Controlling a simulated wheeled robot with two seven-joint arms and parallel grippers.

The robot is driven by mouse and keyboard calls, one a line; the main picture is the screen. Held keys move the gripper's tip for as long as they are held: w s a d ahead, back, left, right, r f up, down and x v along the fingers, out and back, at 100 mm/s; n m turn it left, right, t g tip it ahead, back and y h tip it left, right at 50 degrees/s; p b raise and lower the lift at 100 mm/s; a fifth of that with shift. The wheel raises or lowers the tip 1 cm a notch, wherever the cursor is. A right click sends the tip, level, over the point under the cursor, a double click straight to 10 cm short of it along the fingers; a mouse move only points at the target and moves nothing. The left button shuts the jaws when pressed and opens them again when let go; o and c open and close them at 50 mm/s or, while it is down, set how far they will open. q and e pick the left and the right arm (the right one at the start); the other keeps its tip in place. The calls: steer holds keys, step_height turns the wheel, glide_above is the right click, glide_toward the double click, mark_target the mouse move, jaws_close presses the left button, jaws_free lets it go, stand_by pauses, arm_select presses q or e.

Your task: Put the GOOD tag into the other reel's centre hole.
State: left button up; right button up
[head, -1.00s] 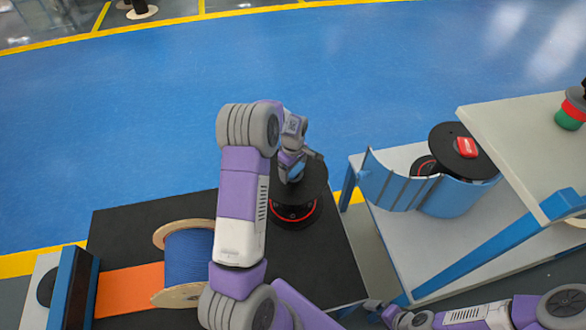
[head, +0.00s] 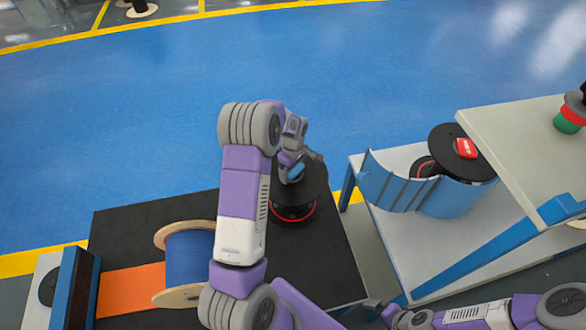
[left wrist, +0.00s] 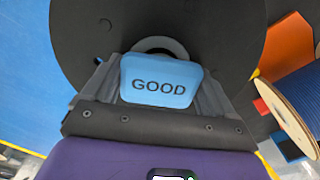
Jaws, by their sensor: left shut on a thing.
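My left gripper (head: 292,172) is shut on the blue GOOD tag (left wrist: 160,80); the tag also shows in the head view (head: 297,172). It holds the tag over the black reel (head: 313,185) with a red ring at its base, which stands on the black table top. In the left wrist view, the reel's dark flange (left wrist: 90,50) fills the background, and the centre hole (left wrist: 155,44) peeks out just above the tag. The tag hides most of the hole, so I cannot tell whether it touches the reel. My right gripper (head: 378,309) is small and its jaws are unclear.
A blue cable reel (head: 187,262) stands on an orange strip (head: 130,290) at the left of the black table (head: 150,215). A second black reel (head: 449,137) with a red tag (head: 466,148) sits in a blue holder (head: 455,198) at the right. A white slanted table (head: 530,135) overhangs there.

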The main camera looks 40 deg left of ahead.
arm_select(q)
steer(key=shift+w+r, duration=0.1)
stand_by(0.3)
steer(key=shift+f, duration=0.35)
stand_by(0.3)
